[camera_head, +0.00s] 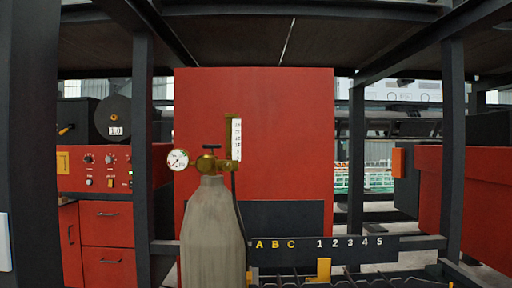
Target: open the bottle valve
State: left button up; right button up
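A grey gas bottle (212,235) stands upright near the middle of the head view, its lower end cut off by the bottom edge. A brass valve (207,163) sits on its top, with a small dark handle (211,147) above it. A round white gauge (178,160) is on the valve's left side. A white scaled flow tube (235,140) rises on its right side. I cannot tell whether the valve is open or shut. Neither of my grippers is in view.
A large red panel (285,110) stands behind the bottle. A dark bar with letters and numbers (345,246) runs to its right. Dark posts (143,130) frame the scene. A red control panel (95,168) with knobs and drawers (108,225) is at the left.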

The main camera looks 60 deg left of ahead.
aim_at(212, 146)
jog(key=i, duration=1.15)
jog(key=u, duration=2.4)
